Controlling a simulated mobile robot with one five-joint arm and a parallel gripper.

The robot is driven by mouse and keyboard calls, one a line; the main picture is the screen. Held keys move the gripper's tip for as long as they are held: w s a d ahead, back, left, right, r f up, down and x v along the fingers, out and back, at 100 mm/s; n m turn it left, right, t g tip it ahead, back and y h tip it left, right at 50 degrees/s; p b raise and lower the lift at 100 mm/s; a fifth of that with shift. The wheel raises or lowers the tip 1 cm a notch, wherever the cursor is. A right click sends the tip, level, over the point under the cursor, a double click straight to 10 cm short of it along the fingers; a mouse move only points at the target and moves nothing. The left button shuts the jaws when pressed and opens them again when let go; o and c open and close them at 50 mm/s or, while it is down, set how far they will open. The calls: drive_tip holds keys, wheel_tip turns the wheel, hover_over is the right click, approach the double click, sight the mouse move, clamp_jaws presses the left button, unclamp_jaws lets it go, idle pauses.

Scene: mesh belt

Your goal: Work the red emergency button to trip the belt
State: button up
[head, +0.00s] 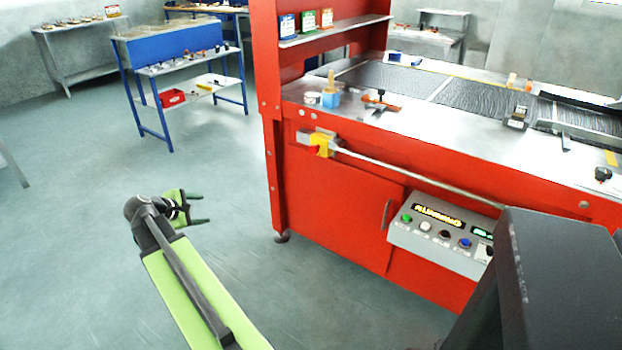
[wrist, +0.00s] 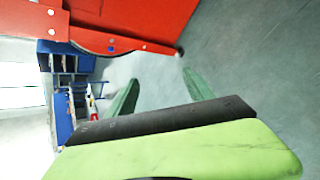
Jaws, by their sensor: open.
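A small red button (head: 313,150) shows on the left side of a yellow housing (head: 325,142), fixed to the upper front of the red belt machine (head: 340,185). My gripper (head: 204,207) is open and empty over the floor, left of the machine and lower in the picture than the button. Its two green fingers point right, apart from the machine. In the wrist view, the open fingers (wrist: 160,76) have only floor between them, and the red machine side fills the top. I cannot make out the button in the wrist view.
A grey control panel (head: 440,238) with several coloured buttons juts from the machine's front. A rod (head: 415,180) runs right from the yellow housing. A blue-legged table (head: 190,70) stands behind at left. The floor around my gripper is clear.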

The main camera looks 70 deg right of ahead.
drive_tip(key=s+d+f+n+g+h+b, duration=0.1)
drive_tip(key=s+d+n+h+b, duration=0.15)
drive_tip(key=s+d, duration=0.45)
drive_tip(key=s+d+f+n+g+h+b, duration=0.15)
drive_tip(key=d+b, duration=0.25)
drive_tip(key=d, duration=0.8)
drive_tip(key=n+g+h+b, duration=0.2)
drive_tip(key=n+h+b, duration=0.1)
drive_tip(key=n+b, duration=0.15)
approach(312, 151)
drive_tip(key=shift+n, duration=0.25)
drive_tip(key=x, duration=0.8)
drive_tip(key=shift+s+d+r+p, duration=0.1)
drive_tip(key=shift+s+d+p, duration=0.05)
drive_tip(key=shift+d+p, duration=0.25)
drive_tip(key=shift+a, duration=0.1)
clamp_jaws()
